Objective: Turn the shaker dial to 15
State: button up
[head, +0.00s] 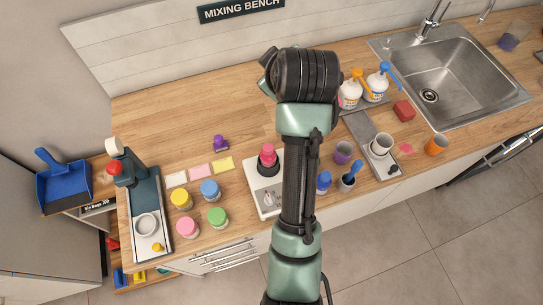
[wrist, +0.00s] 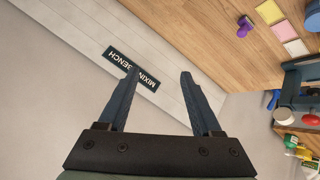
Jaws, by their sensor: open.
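The shaker (head: 257,194) appears to be the white unit on the wooden counter in the head view. It carries a pink-capped vial on a dark round holder. A small pale dial (head: 270,198) seems to sit on its front face; its setting and numbers are too small to read. My arm covers the shaker's right side. My gripper (wrist: 160,73) is open and empty in the wrist view, its fingers pointing at the back wall and the mixing bench sign (wrist: 131,68). The shaker is not in the wrist view, and my gripper is well away from it.
Several coloured jars (head: 210,190) stand left of the shaker, near a press-like stand (head: 146,190). A purple stamp (head: 220,143) sits behind. To the right are cups (head: 381,145), a grey tray (head: 362,130), pump bottles (head: 349,95) and a sink (head: 445,90).

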jog(key=s+d+f+n+g+y, duration=0.1)
jog(key=s+f+n+g, duration=0.2)
jog(key=f, duration=0.3)
jog(key=s+d+f+n+g, duration=0.1)
jog(key=s+f+n+g, duration=0.2)
jog(key=f+n, duration=0.15)
jog(key=n+g+y, duration=0.2)
jog(key=n+g, duration=0.3)
send_near(270, 199)
jog(key=shift+m, duration=0.25)
jog(key=b+x, duration=0.6)
jog(key=b, duration=0.1)
jog(key=shift+a+f+b, duration=0.1)
jog(key=shift+f+b, duration=0.15)
jog(key=shift+b, duration=0.05)
jog(key=shift+a+f+p, duration=0.15)
jog(key=shift+a+p, duration=0.05)
jog(key=shift+p, duration=0.2)
jog(key=shift+x, duration=0.85)
jog(key=shift+c, duration=0.2)
grip_shut()
